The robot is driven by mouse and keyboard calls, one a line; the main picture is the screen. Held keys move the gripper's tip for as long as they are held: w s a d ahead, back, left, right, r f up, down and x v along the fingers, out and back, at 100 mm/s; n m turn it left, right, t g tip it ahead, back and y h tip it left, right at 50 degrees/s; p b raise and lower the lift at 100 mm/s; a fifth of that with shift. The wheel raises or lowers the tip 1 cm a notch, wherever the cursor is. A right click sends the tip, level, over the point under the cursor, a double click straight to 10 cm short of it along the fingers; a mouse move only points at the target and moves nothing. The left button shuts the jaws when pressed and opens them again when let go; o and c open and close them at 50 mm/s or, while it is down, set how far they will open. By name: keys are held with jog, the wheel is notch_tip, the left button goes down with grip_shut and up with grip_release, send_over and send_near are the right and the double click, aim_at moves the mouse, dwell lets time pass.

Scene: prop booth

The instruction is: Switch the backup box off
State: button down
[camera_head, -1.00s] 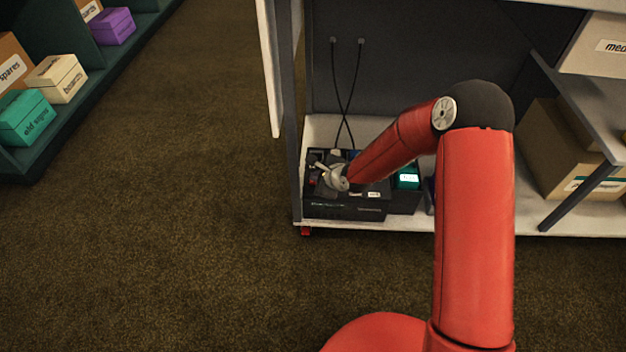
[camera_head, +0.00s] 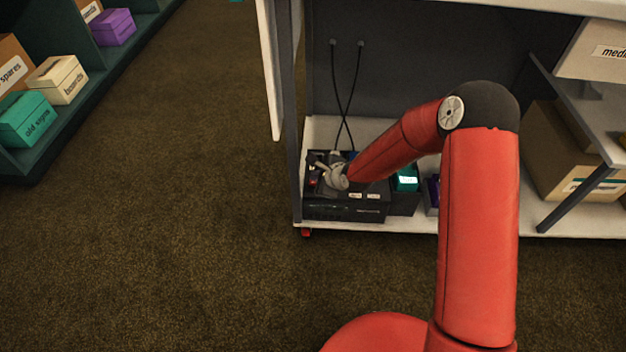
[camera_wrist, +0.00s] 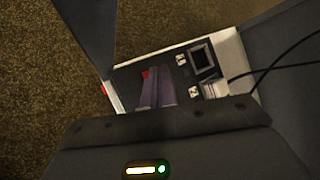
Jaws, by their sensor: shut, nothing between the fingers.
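A black box (camera_head: 345,212) sits at the left end of the low white shelf, under two cables. I take it for the backup box, but its name cannot be read. A small red part (camera_head: 313,182) shows on its top left, and a red part also shows in the wrist view (camera_wrist: 146,74) beside my fingers. My gripper (camera_head: 314,161) is over the box's top left, shut and empty. In the wrist view its fingers (camera_wrist: 157,92) lie together over the dark top, hiding part of it. Whether they touch the red part cannot be told.
Two black cables (camera_head: 346,100) cross down the back panel behind the box. A dark box with a lit teal label (camera_head: 407,180) stands to its right. A grey upright (camera_head: 288,110) borders the left side. A cardboard box (camera_head: 555,150) is at the right. Carpet is clear at left.

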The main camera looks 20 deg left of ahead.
jog(key=shift+r+p, duration=1.75)
jog(key=shift+r, duration=0.95)
jog(key=shift+d+r, duration=0.1)
jog(key=shift+r, duration=0.05)
jog(key=s+d+r+n+t+h, duration=0.1)
jog(key=s+d+r+n+h, duration=0.3)
jog(key=d+r, duration=0.75)
jog(key=s+d+r+n+h, duration=0.25)
jog(key=d+r+n, duration=0.25)
jog(key=d+r, duration=0.65)
jog(key=s+d+r+n, duration=0.3)
jog(key=s+d+r, duration=0.1)
jog(key=s, duration=0.6)
jog(key=s+d+r+n+h+p, duration=0.1)
jog(key=s+d+r+n, duration=0.3)
jog(key=s, duration=0.7)
jog(key=shift+d+r+g+p, duration=0.3)
jog(key=shift+d, duration=0.65)
